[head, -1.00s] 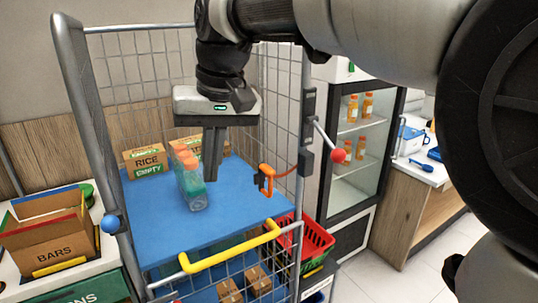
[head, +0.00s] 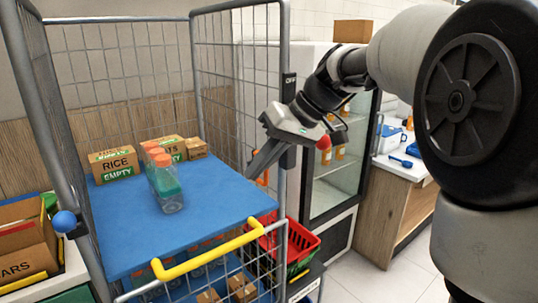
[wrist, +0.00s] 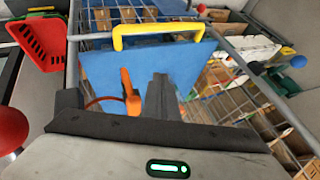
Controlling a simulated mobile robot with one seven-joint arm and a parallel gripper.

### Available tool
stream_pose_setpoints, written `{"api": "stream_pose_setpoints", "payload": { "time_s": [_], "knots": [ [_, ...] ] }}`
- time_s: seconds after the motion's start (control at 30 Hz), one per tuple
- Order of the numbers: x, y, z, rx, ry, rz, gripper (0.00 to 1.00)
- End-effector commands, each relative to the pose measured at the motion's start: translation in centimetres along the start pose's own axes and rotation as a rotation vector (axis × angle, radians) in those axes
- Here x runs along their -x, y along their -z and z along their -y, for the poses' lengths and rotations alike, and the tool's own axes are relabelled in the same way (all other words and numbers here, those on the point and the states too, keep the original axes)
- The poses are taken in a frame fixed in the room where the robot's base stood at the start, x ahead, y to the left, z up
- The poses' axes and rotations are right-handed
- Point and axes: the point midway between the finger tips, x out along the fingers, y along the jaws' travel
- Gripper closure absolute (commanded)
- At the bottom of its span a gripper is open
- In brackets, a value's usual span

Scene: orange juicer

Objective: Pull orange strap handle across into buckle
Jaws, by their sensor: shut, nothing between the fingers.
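The orange strap handle (wrist: 130,95) hangs from a thin red strap at the post on the left of the wrist view, over the blue shelf. In the head view only a small part of the handle (head: 262,179) shows beside my fingers. My gripper (head: 253,172) is shut and empty, slanting down to the left by the cart's right post. In the wrist view its fingers (wrist: 160,80) are together just right of the handle, with a gap. A dark block (wrist: 256,69), possibly the buckle, sits on the opposite post near a blue ball (head: 65,221).
The blue shelf (head: 215,215) carries bottles (head: 165,185) and cardboard boxes (head: 115,163). A yellow bar (head: 208,251) tops the front mesh gate. Upright posts and mesh walls bound the cart. A red ball (head: 324,142) and red basket (head: 302,245) are at right.

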Motion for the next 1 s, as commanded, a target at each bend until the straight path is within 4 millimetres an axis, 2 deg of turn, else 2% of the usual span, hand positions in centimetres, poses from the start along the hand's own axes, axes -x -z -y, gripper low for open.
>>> {"api": "stream_pose_setpoints", "payload": {
  "time_s": [0.2,1.0],
  "knots": [
    [-1.50,-0.04,0.03,0.000,0.001,0.002,1.00],
    [-1.52,-0.02,0.03,0.000,0.000,0.001,1.00]
  ]
}}
